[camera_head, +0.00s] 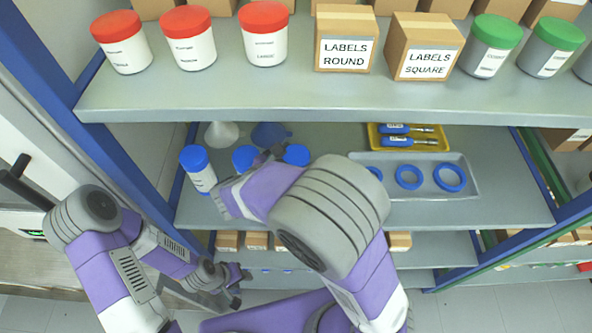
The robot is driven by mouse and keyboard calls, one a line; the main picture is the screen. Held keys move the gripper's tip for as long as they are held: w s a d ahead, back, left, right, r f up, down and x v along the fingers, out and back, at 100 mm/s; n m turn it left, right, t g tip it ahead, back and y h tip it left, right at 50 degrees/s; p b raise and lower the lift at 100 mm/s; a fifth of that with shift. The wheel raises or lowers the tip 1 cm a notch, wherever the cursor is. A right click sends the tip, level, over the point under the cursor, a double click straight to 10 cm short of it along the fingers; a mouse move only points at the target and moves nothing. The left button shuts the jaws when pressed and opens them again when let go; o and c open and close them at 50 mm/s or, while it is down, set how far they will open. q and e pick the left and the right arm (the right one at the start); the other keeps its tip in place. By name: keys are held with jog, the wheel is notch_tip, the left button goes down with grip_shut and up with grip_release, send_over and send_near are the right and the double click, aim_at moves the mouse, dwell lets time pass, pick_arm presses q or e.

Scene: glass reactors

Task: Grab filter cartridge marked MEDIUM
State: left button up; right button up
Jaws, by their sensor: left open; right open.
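Three white jars with red lids stand upright in a row at the left of the top shelf. The small print is hard to read; the middle jar (190,46) seems to be marked MEDIUM, the left jar (125,50) is unclear, and the right jar (265,42) seems to be marked LARGE. My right gripper (270,156) is open and mostly hidden by my own arm, beside the blue-lidded jars on the shelf below. My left gripper (237,285) is open and empty, low in front of the lower shelves. Neither gripper touches the red-lidded jars.
The top shelf (300,97) also holds boxes marked LABELS ROUND (345,45) and LABELS SQUARE (425,50), and green-lidded jars (490,50). Below are a blue-lidded jar (200,175), a grey tray (435,195) with blue rings, and a yellow tray (375,140). A blue post (75,110) stands left.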

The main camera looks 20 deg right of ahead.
jog(key=shift+s, duration=0.1)
jog(key=c, duration=1.2)
